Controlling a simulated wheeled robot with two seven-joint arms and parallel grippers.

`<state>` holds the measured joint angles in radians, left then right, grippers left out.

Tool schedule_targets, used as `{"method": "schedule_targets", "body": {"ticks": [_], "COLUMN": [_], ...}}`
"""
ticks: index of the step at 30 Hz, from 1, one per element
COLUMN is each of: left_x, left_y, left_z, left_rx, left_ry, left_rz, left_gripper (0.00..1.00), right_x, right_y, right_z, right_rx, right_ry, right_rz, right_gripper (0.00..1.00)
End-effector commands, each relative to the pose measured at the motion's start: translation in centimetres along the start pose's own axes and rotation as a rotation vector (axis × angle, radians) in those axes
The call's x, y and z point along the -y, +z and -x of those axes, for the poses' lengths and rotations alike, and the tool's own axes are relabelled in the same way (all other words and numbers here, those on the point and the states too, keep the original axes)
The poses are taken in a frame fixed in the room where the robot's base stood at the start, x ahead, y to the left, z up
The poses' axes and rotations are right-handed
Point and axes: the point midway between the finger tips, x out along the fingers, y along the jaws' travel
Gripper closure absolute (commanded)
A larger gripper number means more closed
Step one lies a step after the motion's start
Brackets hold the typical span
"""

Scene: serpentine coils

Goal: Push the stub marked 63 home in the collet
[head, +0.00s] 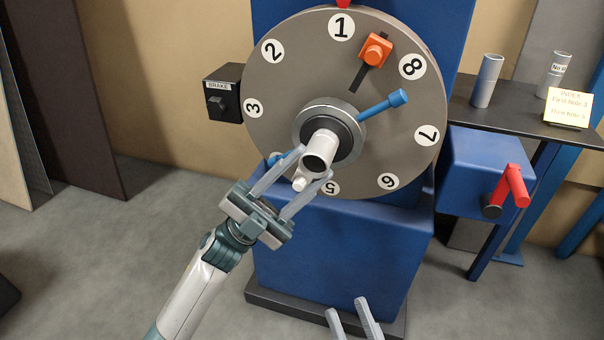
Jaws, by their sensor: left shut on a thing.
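A pale tubular stub (323,143) with a dark open end sticks out of the collet (347,133) at the middle of the grey numbered disc. No marking 63 is readable on it. My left gripper (315,166) is shut on this stub near its outer end, a finger on each side. How deep the stub sits inside the collet is hidden. A small white cylinder (299,184) shows just below the stub, between the fingers. My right gripper (348,309) shows only its fingertips at the bottom edge, spread apart with nothing between them.
The disc (285,85) carries an orange block (376,50) and a blue lever (385,103). A brake box (222,93) is left. Two tubes stand on the right shelf (520,110), one grey (487,80), one labelled (556,75), beside a yellow note. A red crank (513,186) juts out below.

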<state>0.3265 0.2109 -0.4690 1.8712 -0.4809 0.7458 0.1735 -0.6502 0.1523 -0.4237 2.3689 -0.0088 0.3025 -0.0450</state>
Motion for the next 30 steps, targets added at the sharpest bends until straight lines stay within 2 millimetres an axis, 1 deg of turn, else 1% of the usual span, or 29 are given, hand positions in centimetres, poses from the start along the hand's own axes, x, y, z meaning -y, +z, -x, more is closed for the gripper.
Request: {"method": "schedule_targets", "body": {"ticks": [21,30], "left_x": [0.0,0.1], "left_y": [1.6,1.8], "left_z": [-0.6,-0.6], "left_rx": [-0.001,-0.002], "left_ry": [0.000,-0.001], "left_rz": [-0.001,-0.001], "left_gripper": [1.00,1.00], "right_x": [0.0,0.0], "right_y": [0.4,0.4], "right_z": [0.2,0.2], "right_rx": [0.000,0.000], "right_ry": [0.000,0.000], "right_rz": [0.000,0.000], "right_gripper": [0.69,0.69]}}
